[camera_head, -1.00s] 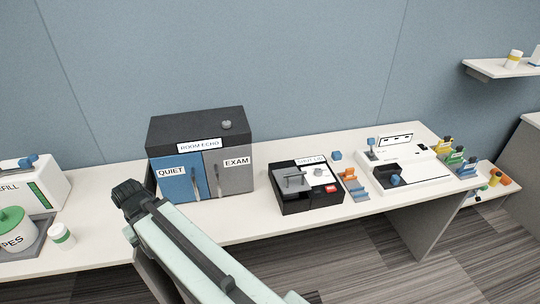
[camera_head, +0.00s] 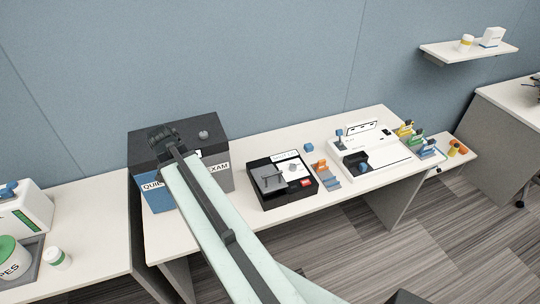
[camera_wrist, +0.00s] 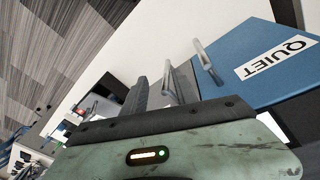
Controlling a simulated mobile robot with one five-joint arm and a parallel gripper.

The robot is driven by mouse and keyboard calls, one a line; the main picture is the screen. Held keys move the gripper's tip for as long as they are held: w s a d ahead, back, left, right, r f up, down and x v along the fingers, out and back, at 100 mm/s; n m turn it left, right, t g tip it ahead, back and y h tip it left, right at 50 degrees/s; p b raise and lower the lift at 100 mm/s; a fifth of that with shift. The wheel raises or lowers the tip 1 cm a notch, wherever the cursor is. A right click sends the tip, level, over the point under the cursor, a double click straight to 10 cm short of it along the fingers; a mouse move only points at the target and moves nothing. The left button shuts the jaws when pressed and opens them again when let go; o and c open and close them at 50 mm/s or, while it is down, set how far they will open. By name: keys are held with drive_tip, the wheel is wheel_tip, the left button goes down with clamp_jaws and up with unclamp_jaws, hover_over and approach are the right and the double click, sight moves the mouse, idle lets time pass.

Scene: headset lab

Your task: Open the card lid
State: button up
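My gripper (camera_head: 161,136) is left of this box, in front of the upper part of a dark cabinet and apart from the box.
The dark cabinet (camera_head: 222,128) has QUIET and EXAM doors; my arm hides part of them. The blue QUIET door (camera_wrist: 250,70) and a metal handle (camera_wrist: 207,62) show close in the wrist view. An orange-and-blue holder (camera_head: 325,172) and a white device (camera_head: 372,152) stand right of the box.

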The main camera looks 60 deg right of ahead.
drive_tip(key=s+d+r+m+g+h+p, duration=0.1)
drive_tip(key=s+d+r+m, duration=0.1)
drive_tip(key=s+d+m, duration=0.55)
drive_tip(key=s+d+r+m+g+p, duration=0.15)
drive_tip(key=s+d+m, duration=0.5)
drive_tip(key=d, duration=0.65)
drive_tip(key=shift+n, duration=0.9)
drive_tip(key=b+x, duration=0.2)
drive_tip(key=x, duration=0.1)
drive_tip(key=s+b+x, duration=0.1)
drive_tip(key=b+x, duration=0.1)
drive_tip(key=b, duration=0.1)
drive_tip(key=b+x, duration=0.3)
drive_tip(key=shift+s+a+f, duration=0.2)
drive_tip(key=shift+s, duration=0.05)
drive_tip(key=shift+r, duration=0.15)
clamp_jaws()
